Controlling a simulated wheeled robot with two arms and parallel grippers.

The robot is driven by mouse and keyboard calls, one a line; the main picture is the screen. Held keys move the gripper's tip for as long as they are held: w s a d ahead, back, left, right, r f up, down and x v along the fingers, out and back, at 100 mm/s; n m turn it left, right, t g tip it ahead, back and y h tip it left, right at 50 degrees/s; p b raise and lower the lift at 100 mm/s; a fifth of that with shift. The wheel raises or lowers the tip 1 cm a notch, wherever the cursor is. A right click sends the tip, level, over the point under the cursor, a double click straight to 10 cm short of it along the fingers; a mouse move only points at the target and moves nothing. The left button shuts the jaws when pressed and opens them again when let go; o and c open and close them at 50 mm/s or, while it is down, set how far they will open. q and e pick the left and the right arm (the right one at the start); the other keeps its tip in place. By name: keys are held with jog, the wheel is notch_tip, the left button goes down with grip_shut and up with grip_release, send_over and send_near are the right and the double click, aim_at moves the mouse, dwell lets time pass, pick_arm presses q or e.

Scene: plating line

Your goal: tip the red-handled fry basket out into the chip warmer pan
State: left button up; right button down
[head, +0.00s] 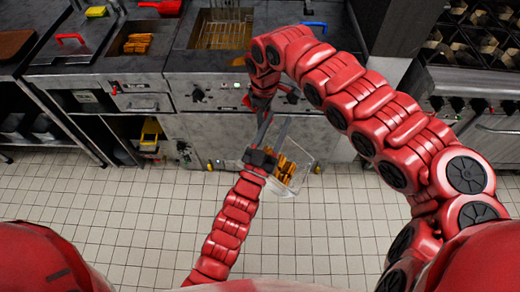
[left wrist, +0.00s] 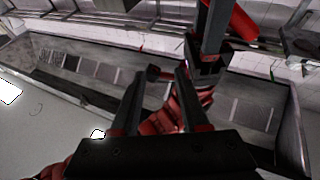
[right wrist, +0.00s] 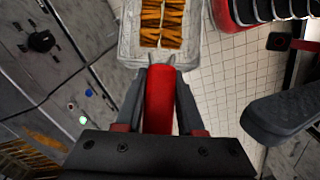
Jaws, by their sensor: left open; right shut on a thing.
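My right gripper (head: 266,118) is shut on the red handle (right wrist: 160,98) of the fry basket. The basket (head: 305,158) is pale mesh and holds golden fries (head: 285,170); it hangs over the floor in front of the counter. In the right wrist view the basket (right wrist: 128,42) extends beyond the fingertips with fries inside. My left gripper (head: 262,158) is open and appears close beside the basket in the head view; I cannot tell whether they touch. Its spread fingers show in the left wrist view (left wrist: 158,88). The chip warmer pan (head: 122,48), sunk in the counter at left, shows some fries.
The fryer well (head: 222,32) with wire baskets lies right of the pan. A blue handle (head: 316,27) and a red handle (head: 70,38) lie on the counter. A stove (head: 470,85) stands at right. A yellow object (head: 150,132) is below the counter. The tiled floor (head: 120,220) is clear.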

pick_arm(q)
notch_tip(320, 180, down, 9)
jog(key=w+d+m+g+y, duration=0.1)
jog(key=d+g+y, duration=0.25)
jog(key=g, duration=0.25)
jog(key=a+f+g+y, duration=0.1)
jog(key=a+y, duration=0.1)
jog(key=s+a+f+m+g+y, duration=0.1)
jog(key=a+y, duration=0.1)
jog(key=a, duration=0.1)
jog(key=a+f+m+g+y, duration=0.1)
jog(key=a+y, duration=0.1)
jog(key=shift+s+a+f+y, duration=0.1)
jog(key=shift+s+a+y, duration=0.05)
jog(key=shift+a+y, duration=0.15)
jog(key=shift+g, duration=0.3)
jog(key=x, duration=1.1)
jog(key=shift+w+f, duration=0.2)
jog(key=shift+w, duration=0.15)
jog(key=shift+c, duration=0.2)
